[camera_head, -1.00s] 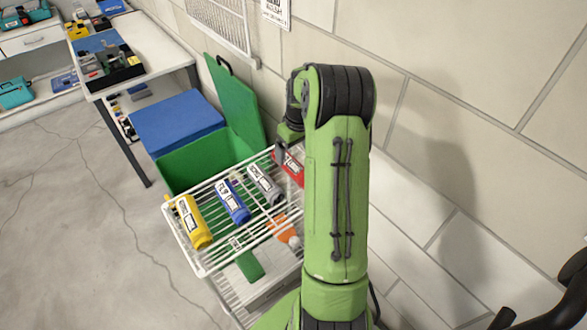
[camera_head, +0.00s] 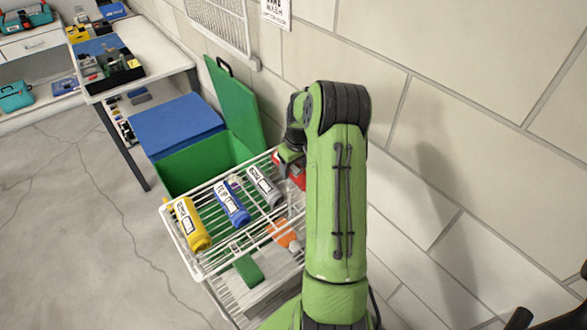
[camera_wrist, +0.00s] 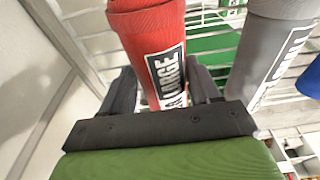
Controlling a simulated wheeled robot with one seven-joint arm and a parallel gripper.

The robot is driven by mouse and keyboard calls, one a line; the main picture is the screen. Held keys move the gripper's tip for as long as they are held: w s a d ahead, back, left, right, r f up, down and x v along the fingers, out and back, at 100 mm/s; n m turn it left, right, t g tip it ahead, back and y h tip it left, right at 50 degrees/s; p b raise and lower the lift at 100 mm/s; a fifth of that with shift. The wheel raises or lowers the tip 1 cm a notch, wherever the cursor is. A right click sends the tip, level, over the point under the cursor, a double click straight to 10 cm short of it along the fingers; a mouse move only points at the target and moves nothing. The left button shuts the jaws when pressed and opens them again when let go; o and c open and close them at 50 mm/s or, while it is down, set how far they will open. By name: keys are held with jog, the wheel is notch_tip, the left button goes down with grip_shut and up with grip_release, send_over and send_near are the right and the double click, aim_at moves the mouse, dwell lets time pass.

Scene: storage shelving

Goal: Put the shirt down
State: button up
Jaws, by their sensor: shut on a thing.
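The red rolled shirt (camera_wrist: 155,35), with a white and black label reading "LARGE", sits between the dark fingers of my gripper (camera_wrist: 160,72) in the wrist view. My gripper is shut on it. In the head view the red shirt (camera_head: 296,175) shows at the right back end of the white wire rack (camera_head: 196,271), partly hidden by my arm. I cannot tell whether it touches the wires. A grey rolled shirt (camera_head: 264,186) lies just left of it; it also shows in the wrist view (camera_wrist: 262,50).
A blue roll (camera_head: 232,203) and a yellow roll (camera_head: 191,222) lie further left on the rack. Orange and green items show on a lower level. The wall is close on the right.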

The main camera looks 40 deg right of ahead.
jog(key=c, duration=0.4)
notch_tip(320, 180, up, 10)
jog(key=p, duration=0.2)
jog(key=shift+r+p, duration=0.1)
jog(key=shift+p, duration=0.2)
